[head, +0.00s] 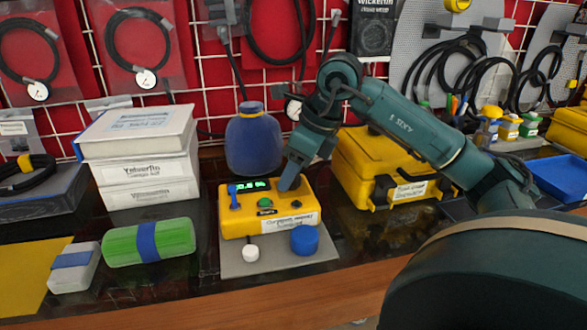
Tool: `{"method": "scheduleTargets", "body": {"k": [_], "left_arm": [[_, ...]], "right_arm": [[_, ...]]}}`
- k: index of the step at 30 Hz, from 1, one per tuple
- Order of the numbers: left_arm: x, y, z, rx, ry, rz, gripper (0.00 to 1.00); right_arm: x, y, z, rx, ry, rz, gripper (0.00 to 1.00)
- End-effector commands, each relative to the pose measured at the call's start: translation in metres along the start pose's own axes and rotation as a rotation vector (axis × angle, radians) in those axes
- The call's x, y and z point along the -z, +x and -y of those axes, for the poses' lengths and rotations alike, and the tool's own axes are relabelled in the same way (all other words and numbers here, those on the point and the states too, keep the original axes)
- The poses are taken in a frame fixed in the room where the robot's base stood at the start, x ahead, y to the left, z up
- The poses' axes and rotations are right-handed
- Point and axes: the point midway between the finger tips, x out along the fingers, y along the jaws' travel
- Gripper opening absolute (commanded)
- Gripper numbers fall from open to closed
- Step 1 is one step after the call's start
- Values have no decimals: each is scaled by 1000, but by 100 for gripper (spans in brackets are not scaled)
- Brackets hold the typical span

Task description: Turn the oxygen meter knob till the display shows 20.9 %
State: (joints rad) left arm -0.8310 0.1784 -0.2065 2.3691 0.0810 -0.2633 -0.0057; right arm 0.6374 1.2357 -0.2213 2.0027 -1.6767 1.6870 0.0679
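The yellow oxygen meter (268,222) stands on a grey plate (276,266) at mid-bench, with a white label on its front. Its display (252,186) shows green digits too small to read surely. A green button (265,203) and small dark controls are on the sloped face. A blue knob (304,239) and a white knob (250,252) sit on the plate in front. My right gripper (290,182) points down at the meter's upper right, at or very near its top. I cannot tell its opening or which control lies under it. My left gripper is out of view.
A blue bottle-shaped thing (253,140) stands behind the meter. A yellow case (362,160) is close on its right. White boxes (138,160) and a green case (148,242) are on the left. Cables hang on the red back wall.

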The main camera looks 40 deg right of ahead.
Motion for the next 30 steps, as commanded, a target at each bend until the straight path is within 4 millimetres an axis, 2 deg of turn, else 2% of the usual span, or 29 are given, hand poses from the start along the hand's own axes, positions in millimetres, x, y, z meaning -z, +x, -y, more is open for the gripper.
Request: {"method": "scheduleTargets", "body": {"k": [2, 13, 23, 30], "left_arm": [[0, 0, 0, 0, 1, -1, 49], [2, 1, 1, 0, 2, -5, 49], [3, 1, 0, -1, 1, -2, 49], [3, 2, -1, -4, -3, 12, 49]], "right_arm": [[0, 0, 0, 0, 0, 0, 40], [0, 0, 0, 0, 0, 0, 10], [0, -1, 0, 22, 47, -2, 9], [0, -2, -1, 80, 187, -1, 9]]}}
